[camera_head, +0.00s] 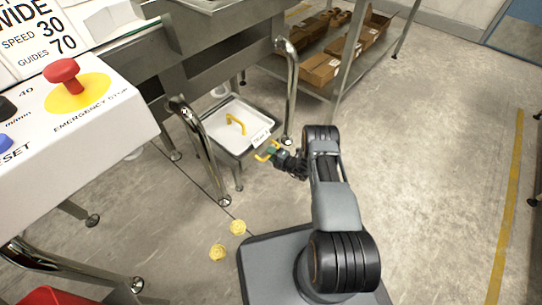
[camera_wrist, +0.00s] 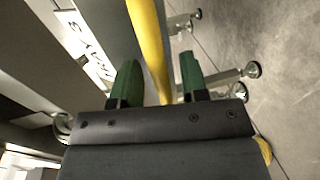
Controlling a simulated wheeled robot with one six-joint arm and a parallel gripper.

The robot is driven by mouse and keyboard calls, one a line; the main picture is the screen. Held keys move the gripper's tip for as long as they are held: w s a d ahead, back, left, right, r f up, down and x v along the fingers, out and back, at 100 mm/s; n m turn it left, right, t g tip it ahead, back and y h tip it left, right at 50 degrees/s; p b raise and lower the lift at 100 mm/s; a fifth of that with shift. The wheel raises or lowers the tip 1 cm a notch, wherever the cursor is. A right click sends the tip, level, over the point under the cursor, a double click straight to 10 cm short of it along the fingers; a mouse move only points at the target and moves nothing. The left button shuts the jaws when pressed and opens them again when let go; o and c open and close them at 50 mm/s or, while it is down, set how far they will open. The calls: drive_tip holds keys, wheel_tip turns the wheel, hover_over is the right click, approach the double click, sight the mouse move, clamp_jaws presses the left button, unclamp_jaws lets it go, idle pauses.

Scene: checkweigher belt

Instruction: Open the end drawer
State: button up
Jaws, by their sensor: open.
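The end drawer (camera_head: 212,128) is a shallow, light-coloured tray low under the end of the belt frame, with its inside visible from above. A white label (camera_head: 261,137) is on its front, with a yellow bar handle (camera_head: 263,157) beside it. A yellow handle-shaped piece (camera_head: 235,122) shows inside the tray. My gripper (camera_head: 273,153) is at the front handle. In the wrist view, its green fingers (camera_wrist: 159,80) are open, with the yellow bar (camera_wrist: 147,40) running between them. Contact with the bar cannot be told. The label (camera_wrist: 84,45) is at upper left.
Shiny frame legs (camera_head: 205,155) stand on both sides of the drawer. A shelf with cardboard boxes (camera_head: 320,69) is behind. A control panel with a red emergency stop (camera_head: 64,72) is at left. Two yellow discs (camera_head: 237,227) lie on the floor. Floor to the right is clear.

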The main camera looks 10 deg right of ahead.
drive_tip(key=shift+w+a, duration=0.2)
drive_tip(key=shift+w, duration=0.05)
clamp_jaws()
idle(0.3)
